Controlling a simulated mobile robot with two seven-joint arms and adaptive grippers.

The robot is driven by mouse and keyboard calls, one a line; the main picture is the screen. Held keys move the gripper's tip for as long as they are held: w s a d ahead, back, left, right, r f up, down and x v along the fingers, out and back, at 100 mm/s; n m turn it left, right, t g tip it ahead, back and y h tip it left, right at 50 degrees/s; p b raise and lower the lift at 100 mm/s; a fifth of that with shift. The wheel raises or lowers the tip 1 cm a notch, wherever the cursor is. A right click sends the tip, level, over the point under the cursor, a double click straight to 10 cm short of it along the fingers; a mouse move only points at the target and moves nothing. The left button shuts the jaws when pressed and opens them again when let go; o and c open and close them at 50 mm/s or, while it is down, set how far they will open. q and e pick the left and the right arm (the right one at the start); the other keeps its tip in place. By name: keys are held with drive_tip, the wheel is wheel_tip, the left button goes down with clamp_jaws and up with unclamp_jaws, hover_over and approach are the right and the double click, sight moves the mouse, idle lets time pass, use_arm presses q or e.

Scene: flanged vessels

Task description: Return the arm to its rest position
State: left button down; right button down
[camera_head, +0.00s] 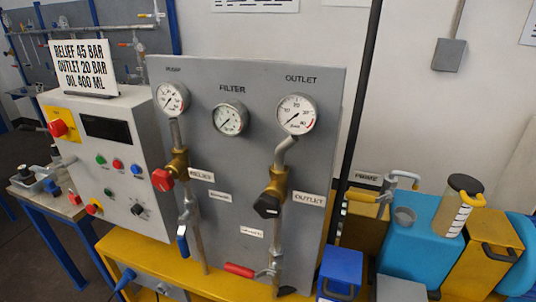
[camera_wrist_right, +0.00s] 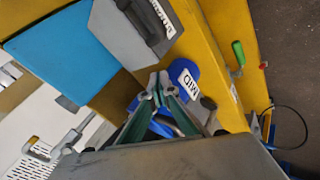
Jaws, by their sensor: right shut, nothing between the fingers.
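My right gripper (camera_wrist_right: 157,88) shows in the right wrist view. Its two green-sided fingers come together at the tips with nothing between them. A blue part with a white label (camera_wrist_right: 185,78) lies beyond the fingertips; whether they touch it I cannot tell. Neither of my grippers shows in the head view, and my left gripper is in no view.
A grey gauge panel (camera_head: 240,190) stands on a yellow bench (camera_head: 135,250), beside a control box (camera_head: 110,160). Blue and yellow blocks (camera_head: 425,240) and a beige measuring cup (camera_head: 458,205) crowd the right. A dark post (camera_head: 360,110) rises behind the panel.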

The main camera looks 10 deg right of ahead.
drive_tip(key=a+f+m+t+y, duration=0.3)
drive_tip(key=a+f+y, duration=0.2)
drive_tip(key=a+f, duration=0.7)
wheel_tip(320, 180, down, 3)
drive_tip(key=shift+a+r+y, duration=0.2)
drive_tip(key=shift+y, duration=0.2)
drive_tip(key=shift+s, duration=0.1)
